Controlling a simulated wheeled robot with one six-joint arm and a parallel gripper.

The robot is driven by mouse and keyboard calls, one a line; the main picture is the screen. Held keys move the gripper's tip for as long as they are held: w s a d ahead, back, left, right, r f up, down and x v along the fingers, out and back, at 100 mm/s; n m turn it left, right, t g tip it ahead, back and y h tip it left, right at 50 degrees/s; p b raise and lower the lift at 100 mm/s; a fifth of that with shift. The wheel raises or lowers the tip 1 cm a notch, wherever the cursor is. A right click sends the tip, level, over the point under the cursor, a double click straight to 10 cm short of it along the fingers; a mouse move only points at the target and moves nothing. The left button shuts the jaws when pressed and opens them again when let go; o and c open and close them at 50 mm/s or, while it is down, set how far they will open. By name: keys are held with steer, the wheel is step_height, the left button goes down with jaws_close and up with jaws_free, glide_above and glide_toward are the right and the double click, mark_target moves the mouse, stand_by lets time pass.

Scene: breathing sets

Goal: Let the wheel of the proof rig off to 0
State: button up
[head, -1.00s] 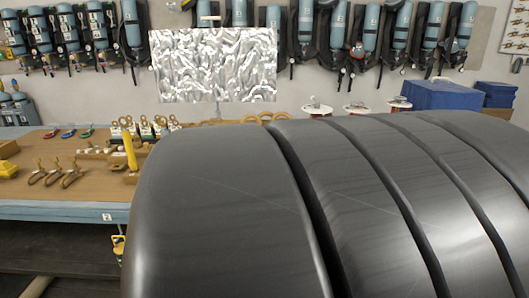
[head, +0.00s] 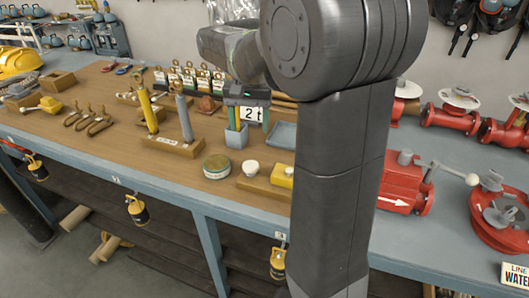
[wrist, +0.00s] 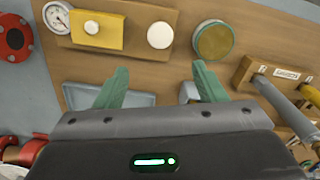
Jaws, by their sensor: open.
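The proof rig is a wooden board (wrist: 136,45) with a dial gauge (wrist: 57,17), a yellow block (wrist: 97,29) and a round white knob (wrist: 160,35), which looks like its wheel. In the head view the white knob (head: 251,168) and yellow block (head: 283,176) show on the bench; my arm hides the gauge. The gauge reading is too small to tell. My gripper (wrist: 160,80) is open and empty, its green fingers apart. The knob lies beyond the fingertips, centred between them in the wrist view, and nothing touches it. In the head view my gripper (head: 246,92) is behind and above the rig.
A round green-rimmed tin (wrist: 213,40) is beside the knob. A wooden stand with a grey and a yellow cylinder (head: 150,112) stands left of it. A blue-grey tray (head: 282,134) lies behind the rig. Red valve fittings (head: 408,185) are at right.

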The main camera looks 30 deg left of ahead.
mark_target(251, 164)
step_height(251, 164, down, 13)
steer(key=shift+s+f+p, duration=0.15)
steer(key=shift+p, duration=0.35)
steer(key=c, duration=1)
